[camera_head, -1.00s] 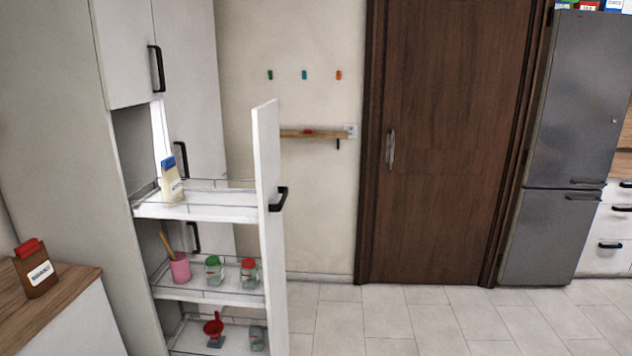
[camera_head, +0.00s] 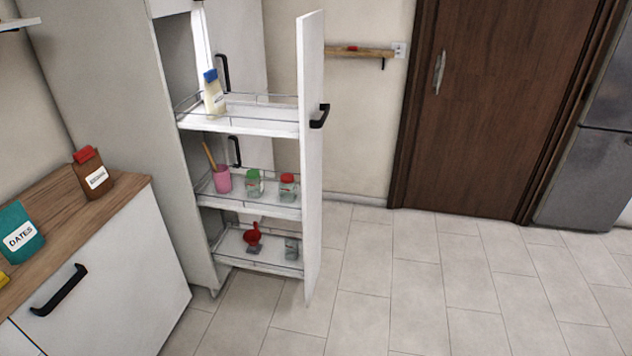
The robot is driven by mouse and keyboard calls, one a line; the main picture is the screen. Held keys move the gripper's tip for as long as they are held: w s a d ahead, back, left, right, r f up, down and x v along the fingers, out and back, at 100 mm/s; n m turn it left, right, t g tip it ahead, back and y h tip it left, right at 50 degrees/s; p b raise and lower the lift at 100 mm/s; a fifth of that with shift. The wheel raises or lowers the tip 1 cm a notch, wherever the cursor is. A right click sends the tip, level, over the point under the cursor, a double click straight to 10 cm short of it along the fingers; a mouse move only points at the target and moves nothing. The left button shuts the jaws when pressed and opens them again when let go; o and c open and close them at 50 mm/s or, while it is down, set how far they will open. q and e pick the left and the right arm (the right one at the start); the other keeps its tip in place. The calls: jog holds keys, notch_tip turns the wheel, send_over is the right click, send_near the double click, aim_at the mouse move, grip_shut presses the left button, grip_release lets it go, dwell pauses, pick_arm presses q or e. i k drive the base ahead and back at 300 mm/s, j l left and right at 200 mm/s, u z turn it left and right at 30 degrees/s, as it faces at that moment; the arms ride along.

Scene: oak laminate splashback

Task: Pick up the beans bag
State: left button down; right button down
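No bag can be read as beans from here. A cream bag with a blue clip (camera_head: 213,93) stands upright on the top shelf of the pulled-out pantry unit (camera_head: 262,128); its label is too small to read. A brown bag with a red clip (camera_head: 94,174) stands on the wooden counter at the left; its white label is also unreadable. A teal bag (camera_head: 20,234) labelled DATES stands nearer on the same counter. Neither of my grippers shows in the head view.
The pantry's tall front panel (camera_head: 312,160) with a black handle (camera_head: 320,116) juts into the room. A yellow thing (camera_head: 3,279) is cut off at the left edge. The tiled floor (camera_head: 430,290) is clear.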

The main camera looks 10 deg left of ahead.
aim_at(93, 179)
jog(key=u, duration=1.5)
